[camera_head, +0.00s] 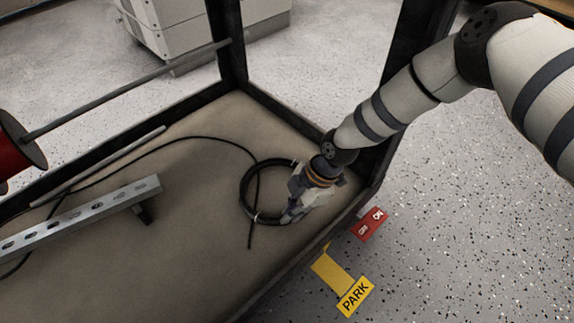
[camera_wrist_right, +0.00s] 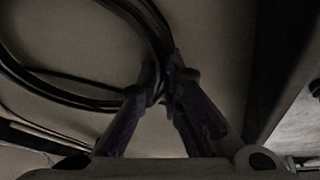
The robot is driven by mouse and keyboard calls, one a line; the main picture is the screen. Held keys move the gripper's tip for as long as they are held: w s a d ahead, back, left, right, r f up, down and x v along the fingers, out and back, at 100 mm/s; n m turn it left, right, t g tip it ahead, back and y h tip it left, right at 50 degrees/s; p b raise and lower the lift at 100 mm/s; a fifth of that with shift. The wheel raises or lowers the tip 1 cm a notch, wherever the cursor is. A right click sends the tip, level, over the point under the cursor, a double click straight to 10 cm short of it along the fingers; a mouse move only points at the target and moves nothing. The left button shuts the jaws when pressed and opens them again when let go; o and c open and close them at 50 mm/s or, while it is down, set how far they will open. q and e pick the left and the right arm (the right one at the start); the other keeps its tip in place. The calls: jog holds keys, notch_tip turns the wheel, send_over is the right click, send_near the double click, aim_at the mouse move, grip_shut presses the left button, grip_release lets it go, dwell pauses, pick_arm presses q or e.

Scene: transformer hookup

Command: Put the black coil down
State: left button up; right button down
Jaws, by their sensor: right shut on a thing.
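The black coil (camera_head: 243,191) is a ring of black cable at the right part of a tan shelf (camera_head: 205,262). A loose cable end hangs or lies below it, and another length runs off to the left. My right gripper (camera_head: 293,208) is at the right side of the ring. In the right wrist view, its fingertips (camera_wrist_right: 165,88) are closed on the cable strands, and the coil (camera_wrist_right: 75,95) spreads to the left. Whether the coil rests on the shelf or is slightly above it is hard to tell. My left gripper is out of view.
A dark frame post (camera_head: 228,45) and shelf rim border the right end. A perforated metal rail (camera_head: 85,212) and a red reel (camera_head: 15,150) stand at left. A yellow PARK marker (camera_head: 354,296) and a red tag (camera_head: 370,224) are outside the rim. The shelf's front middle is bare.

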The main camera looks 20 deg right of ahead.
jog(key=shift+w, duration=0.1)
jog(key=shift+f+b, duration=0.2)
jog(key=shift+b, duration=0.2)
jog(key=c, duration=1.8)
grip_release()
jog(key=shift+o, duration=0.2)
jog(key=p+v, duration=0.5)
jog(key=v, duration=0.7)
jog(key=shift+p, duration=0.35)
jog(key=shift+a+r, duration=0.1)
